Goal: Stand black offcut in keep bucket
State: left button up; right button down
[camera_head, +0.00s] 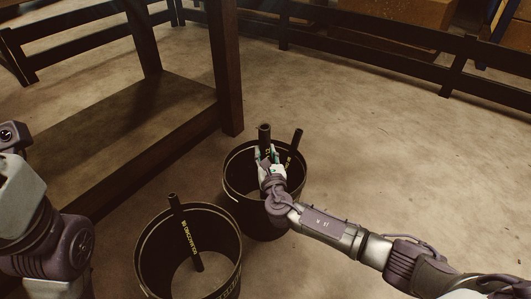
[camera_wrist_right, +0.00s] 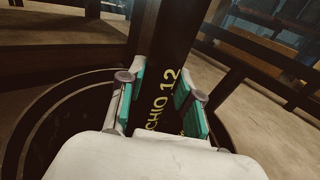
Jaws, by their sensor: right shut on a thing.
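My right gripper (camera_head: 268,156) is shut on a black offcut (camera_head: 264,134), a hose piece with yellow lettering. In the right wrist view the offcut (camera_wrist_right: 165,62) stands between the teal finger pads, roughly upright. The gripper and offcut are over and partly within the mouth of the back bucket (camera_head: 238,190). The offcut's lower end is hidden, so I cannot tell whether it touches the bottom. A nearer black bucket (camera_head: 150,262) has pale lettering at its lower right, cut off by the frame; I cannot tell which bucket is the keep one. My left gripper is out of view.
Another black hose piece (camera_head: 296,143) leans in the back bucket, right of the held offcut. A hose with yellow lettering (camera_head: 185,230) leans in the nearer bucket. A wooden bench (camera_head: 227,70) stands behind left. Floor (camera_head: 390,170) to the right is clear.

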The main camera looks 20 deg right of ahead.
jog(key=shift+r, duration=0.1)
jog(key=c, duration=0.7)
grip_release()
jog(key=shift+s, duration=0.1)
jog(key=shift+s, duration=0.25)
jog(key=s, duration=0.3)
jog(key=s+a, duration=0.1)
jog(key=s, duration=0.7)
jog(key=shift+s+a, duration=0.15)
jog(key=shift+a, duration=0.05)
